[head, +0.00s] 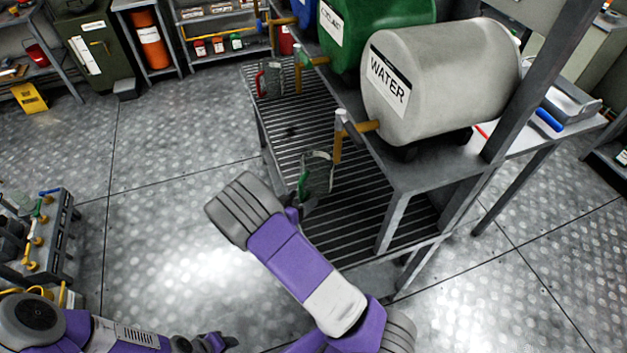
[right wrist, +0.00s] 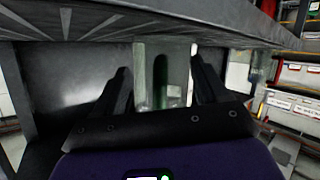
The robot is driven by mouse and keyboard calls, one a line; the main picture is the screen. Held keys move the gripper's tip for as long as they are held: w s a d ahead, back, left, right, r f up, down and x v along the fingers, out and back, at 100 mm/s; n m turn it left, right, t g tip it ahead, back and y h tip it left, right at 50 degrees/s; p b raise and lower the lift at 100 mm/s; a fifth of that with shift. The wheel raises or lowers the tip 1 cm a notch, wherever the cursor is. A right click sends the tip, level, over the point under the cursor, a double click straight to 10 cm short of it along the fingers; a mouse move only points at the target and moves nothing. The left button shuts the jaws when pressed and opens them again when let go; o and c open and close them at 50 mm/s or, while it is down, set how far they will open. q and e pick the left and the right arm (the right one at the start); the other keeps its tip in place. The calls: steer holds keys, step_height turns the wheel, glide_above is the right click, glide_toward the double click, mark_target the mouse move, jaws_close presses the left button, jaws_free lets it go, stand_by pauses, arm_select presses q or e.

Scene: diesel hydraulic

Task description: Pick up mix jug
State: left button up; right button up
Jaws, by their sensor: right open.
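A clear jug with a green handle (head: 316,173) stands upright on the slatted grille under the tap of the water drum. In the right wrist view the jug (right wrist: 150,78) stands straight ahead, its green handle facing me. My right gripper (head: 296,208) is at the jug's near left side. Its fingers (right wrist: 160,80) are open, one on each side of the handle as seen there; I cannot tell whether they touch the jug. My left gripper (head: 217,343) is low at the bottom edge, far from the jug; its jaws are too small to read.
A grey water drum (head: 440,85) lies on a shelf (head: 425,170) that overhangs the grille (head: 340,215). A second jug with a red handle (head: 269,80) stands farther back under another tap. A small valve rack (head: 45,235) is at left. The floor between is clear.

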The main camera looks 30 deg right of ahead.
steer(key=x, duration=0.2)
steer(key=shift+w+d+f, duration=0.1)
steer(key=shift+w+d, duration=0.05)
steer(key=shift+d, duration=0.1)
jaws_close()
